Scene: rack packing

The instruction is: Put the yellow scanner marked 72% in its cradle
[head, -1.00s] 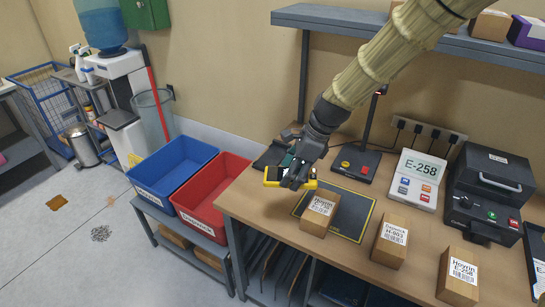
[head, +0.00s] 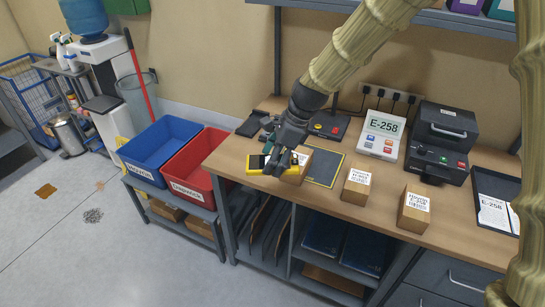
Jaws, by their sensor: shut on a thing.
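My gripper (head: 278,164) is shut on a yellow scanner (head: 257,171) with a dark face. It holds the scanner over the left front part of the workbench (head: 330,200), in front of a cardboard box in the view. The 72% mark cannot be read, and the fingers hide part of the scanner. A dark flat item (head: 251,124) lies at the bench's back left, with a teal item (head: 267,137) partly hidden behind my gripper. I cannot tell whether either is a cradle.
Labelled boxes stand on the bench, one partly behind my gripper (head: 299,170), others at the middle (head: 356,187) and right (head: 413,213). A dark mat (head: 323,168), an E-258 display (head: 382,135) and a black machine (head: 440,143) are behind. Blue (head: 165,150) and red (head: 192,190) bins stand left.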

